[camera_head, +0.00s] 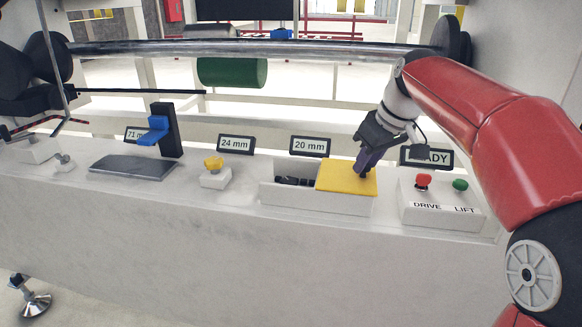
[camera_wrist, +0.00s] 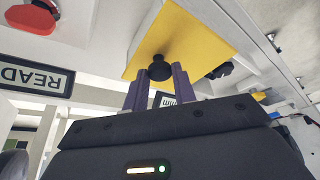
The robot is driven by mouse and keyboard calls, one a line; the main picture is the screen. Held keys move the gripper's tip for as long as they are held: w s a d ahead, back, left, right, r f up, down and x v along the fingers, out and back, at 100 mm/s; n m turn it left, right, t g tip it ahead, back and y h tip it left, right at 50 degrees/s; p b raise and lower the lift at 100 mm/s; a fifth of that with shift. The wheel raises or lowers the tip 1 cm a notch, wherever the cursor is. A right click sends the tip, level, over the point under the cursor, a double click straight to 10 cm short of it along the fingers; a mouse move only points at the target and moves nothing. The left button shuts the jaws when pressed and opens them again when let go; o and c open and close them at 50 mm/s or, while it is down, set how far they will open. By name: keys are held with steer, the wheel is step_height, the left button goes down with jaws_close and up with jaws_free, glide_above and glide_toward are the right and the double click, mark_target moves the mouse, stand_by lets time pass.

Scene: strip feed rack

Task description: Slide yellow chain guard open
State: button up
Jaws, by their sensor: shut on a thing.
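The yellow chain guard (camera_head: 345,177) is a flat yellow plate over the right part of a white open-topped box (camera_head: 318,204). The box's left part is uncovered and dark chain links (camera_head: 293,181) show in it. My gripper (camera_head: 364,172) comes down from the upper right and is shut at the guard's right part. In the wrist view the yellow guard (camera_wrist: 190,45) carries a black round knob (camera_wrist: 160,69). My gripper's two purple fingers (camera_wrist: 159,82) are on either side of this knob.
Right of the box stands a control box (camera_head: 441,205) with a red button (camera_head: 423,180) and a green button (camera_head: 460,185). Left of it is a yellow knob (camera_head: 213,163) on a white block. The "20 mm" sign (camera_head: 310,146) is behind the box.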

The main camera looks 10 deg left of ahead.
steer(key=o, duration=1)
steer(key=shift+c, duration=0.2)
steer(key=shift+r, duration=0.1)
steer(key=p+v, duration=0.4)
steer(key=v, duration=0.2)
